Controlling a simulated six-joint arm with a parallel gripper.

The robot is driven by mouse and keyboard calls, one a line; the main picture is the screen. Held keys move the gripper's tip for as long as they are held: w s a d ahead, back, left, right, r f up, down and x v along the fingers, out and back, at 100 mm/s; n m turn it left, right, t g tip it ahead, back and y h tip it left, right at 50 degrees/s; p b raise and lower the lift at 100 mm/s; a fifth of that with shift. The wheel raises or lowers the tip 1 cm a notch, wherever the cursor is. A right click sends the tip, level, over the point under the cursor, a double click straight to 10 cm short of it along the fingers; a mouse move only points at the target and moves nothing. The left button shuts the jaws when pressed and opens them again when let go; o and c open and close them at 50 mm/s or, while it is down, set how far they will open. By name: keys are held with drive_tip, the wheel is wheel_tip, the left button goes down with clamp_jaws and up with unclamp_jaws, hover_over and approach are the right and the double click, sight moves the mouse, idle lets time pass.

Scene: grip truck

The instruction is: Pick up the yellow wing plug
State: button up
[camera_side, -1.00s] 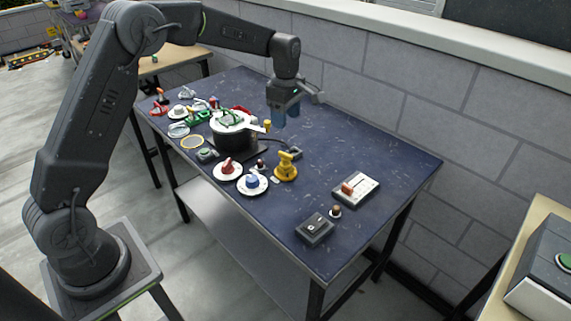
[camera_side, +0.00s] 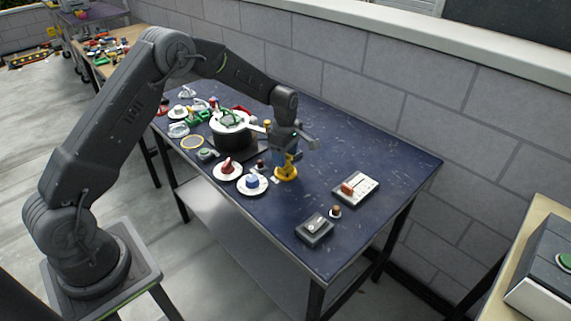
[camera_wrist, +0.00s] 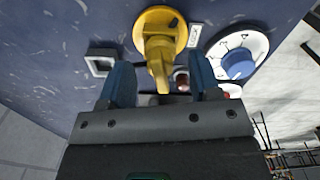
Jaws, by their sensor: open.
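The yellow wing plug (camera_side: 286,173) stands on the dark blue table, to the right of the blue-knobbed dial. My gripper (camera_side: 287,158) is just above it in the side view and hides its upper part. In the wrist view the yellow wing plug (camera_wrist: 159,45) shows its round base, and its wing points down toward the gap between my fingers. My gripper (camera_wrist: 161,82) is open, with one blue finger on either side of the wing's tip. Nothing is held.
A white dial with a blue knob (camera_side: 253,183) and one with a red knob (camera_side: 228,168) stand close on the left. A black pot-like container (camera_side: 233,138) is behind them. A white switch panel (camera_side: 355,188) and a dark box (camera_side: 314,228) are to the right. The table's right side is mostly clear.

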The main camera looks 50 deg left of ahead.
drive_tip(key=shift+f, duration=0.4)
drive_tip(key=shift+c, duration=0.2)
clamp_jaws()
